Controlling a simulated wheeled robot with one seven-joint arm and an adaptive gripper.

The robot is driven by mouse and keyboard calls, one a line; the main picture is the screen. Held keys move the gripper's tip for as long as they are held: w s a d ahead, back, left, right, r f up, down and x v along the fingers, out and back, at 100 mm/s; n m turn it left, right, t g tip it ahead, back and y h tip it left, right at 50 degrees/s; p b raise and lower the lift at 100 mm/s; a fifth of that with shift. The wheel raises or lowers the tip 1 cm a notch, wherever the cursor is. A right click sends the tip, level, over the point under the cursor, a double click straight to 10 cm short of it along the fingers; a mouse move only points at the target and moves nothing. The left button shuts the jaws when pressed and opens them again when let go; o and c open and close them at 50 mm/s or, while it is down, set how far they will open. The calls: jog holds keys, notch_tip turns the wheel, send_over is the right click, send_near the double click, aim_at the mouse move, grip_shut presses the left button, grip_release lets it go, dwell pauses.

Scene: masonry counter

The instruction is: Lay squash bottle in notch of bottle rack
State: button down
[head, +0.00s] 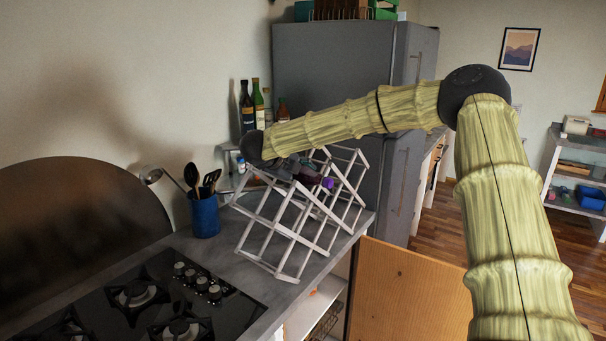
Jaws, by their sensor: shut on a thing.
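The white lattice bottle rack (291,238) stands on the grey counter, its crossed bars forming open notches along the top. My gripper (306,173) is at the top of the rack, partly hidden by its bars. It is shut on a small dark bottle with a purple end, which I take to be the squash bottle (327,183). The bottle lies roughly sideways among the upper bars. Most of it is hidden by the gripper and rack, and I cannot tell whether it touches a notch.
A blue utensil pot (204,216) with a ladle and dark spoons stands left of the rack. A black gas hob (150,305) fills the front left. Several bottles (257,105) stand behind, beside the grey fridge (330,80). A wooden door (405,295) stands open below the counter.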

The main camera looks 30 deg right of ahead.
jog(key=shift+d, duration=0.15)
jog(key=shift+s+r, duration=0.3)
jog(key=shift+s, duration=0.2)
jog(key=shift+c, duration=2)
grip_release()
jog(key=shift+w+f, duration=0.15)
jog(key=shift+w, duration=0.15)
jog(key=shift+s, duration=0.15)
jog(key=v, duration=1.2)
